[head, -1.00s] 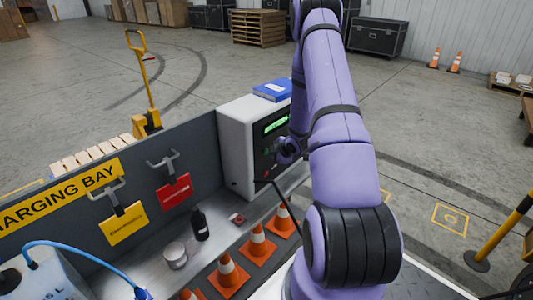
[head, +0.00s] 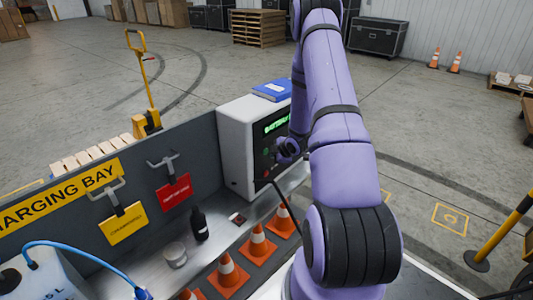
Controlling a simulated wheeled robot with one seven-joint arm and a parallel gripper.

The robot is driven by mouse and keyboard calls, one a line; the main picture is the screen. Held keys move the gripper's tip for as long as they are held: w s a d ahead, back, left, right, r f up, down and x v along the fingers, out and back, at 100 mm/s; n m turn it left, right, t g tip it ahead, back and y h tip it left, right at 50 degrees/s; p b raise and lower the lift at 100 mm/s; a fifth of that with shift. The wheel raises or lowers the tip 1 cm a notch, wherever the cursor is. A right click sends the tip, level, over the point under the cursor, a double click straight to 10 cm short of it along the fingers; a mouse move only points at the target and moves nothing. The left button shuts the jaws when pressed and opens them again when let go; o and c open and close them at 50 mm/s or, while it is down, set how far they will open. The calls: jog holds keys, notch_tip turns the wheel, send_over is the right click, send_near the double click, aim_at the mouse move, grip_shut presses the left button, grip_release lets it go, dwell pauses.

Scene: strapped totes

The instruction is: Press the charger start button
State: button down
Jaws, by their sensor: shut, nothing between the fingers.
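The charger is a white box (head: 233,150) with a dark front panel, standing at the far end of the grey bench. Its green-lit display (head: 276,124) shows along the top of the panel, with a green spot (head: 265,152) and a red spot (head: 267,173) below. The end of my gripper (head: 284,150) shows as a small dark shape close in front of the panel, left of my purple arm. It looks shut and empty. My arm hides the right part of the panel. I cannot tell which button the fingertips face or whether they touch it.
A blue binder (head: 271,91) lies on the charger. The bench holds a dark bottle (head: 199,224), a tin (head: 175,254) and a small red item (head: 237,218). Orange cones (head: 257,243) stand along the bench's front. A yellow post (head: 505,235) stands at right.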

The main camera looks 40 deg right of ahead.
jog(key=shift+w, duration=0.1)
jog(key=shift+w, duration=0.3)
jog(key=shift+w, duration=0.4)
dwell(0.9)
jog(key=shift+s, duration=0.8)
jog(key=shift+s, duration=0.1)
jog(key=s, duration=0.4)
jog(key=shift+s+d, duration=0.2)
jog(key=shift+s, duration=0.2)
jog(key=shift+r, duration=0.1)
dwell(0.5)
